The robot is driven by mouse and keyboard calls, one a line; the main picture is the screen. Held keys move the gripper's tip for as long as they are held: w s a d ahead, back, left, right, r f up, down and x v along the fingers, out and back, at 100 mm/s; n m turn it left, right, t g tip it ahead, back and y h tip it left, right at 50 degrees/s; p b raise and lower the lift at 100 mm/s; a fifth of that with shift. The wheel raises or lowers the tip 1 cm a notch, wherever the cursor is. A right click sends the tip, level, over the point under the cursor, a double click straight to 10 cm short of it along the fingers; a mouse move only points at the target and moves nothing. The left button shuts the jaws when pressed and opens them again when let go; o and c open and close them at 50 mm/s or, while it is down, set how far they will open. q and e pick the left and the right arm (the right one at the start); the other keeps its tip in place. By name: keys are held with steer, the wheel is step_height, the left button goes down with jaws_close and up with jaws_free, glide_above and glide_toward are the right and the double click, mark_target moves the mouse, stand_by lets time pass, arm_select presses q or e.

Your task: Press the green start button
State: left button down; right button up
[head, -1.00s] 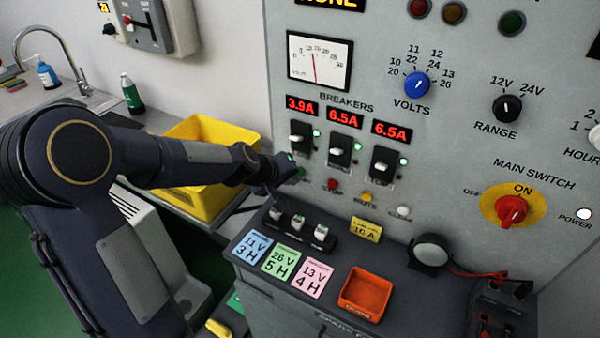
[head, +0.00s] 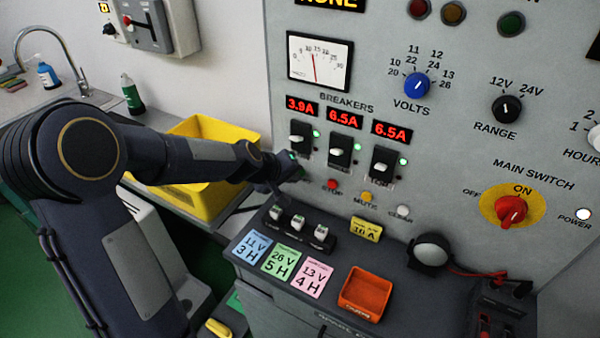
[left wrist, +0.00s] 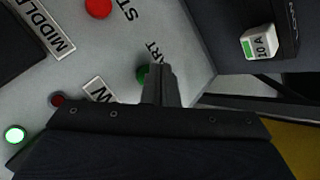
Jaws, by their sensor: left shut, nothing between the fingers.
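The green start button (left wrist: 142,76) shows in the left wrist view on the grey panel, beside lettering ending in "ART". My left gripper (left wrist: 161,72) is shut and empty, its fingertips over the button's right side and hiding part of it. I cannot tell whether they touch. In the head view my left gripper (head: 298,174) is at the panel's lower left, below the breakers, and hides the button. The red stop button (head: 332,184) is just to its right and also shows in the left wrist view (left wrist: 98,8). My right gripper is not in view.
A yellow mute button (head: 367,197) and a white clear button (head: 403,211) continue the row. Three breaker switches (head: 340,157) are above. A ledge below holds small modules (head: 298,222), coloured cards (head: 281,261) and an orange tray (head: 347,303). A yellow bin (head: 205,200) stands behind my left arm.

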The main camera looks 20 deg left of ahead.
arm_select(q)
steer(key=shift+w, duration=0.4)
steer(key=shift+s, duration=0.15)
stand_by(0.5)
steer(key=shift+s+b, duration=0.3)
steer(key=shift+s, duration=0.4)
steer(key=s, duration=0.1)
steer(key=s+b, duration=0.1)
steer(key=s, duration=0.1)
steer(key=s+b, duration=0.1)
steer(key=s, duration=0.1)
steer(key=shift+a, duration=0.4)
stand_by(0.3)
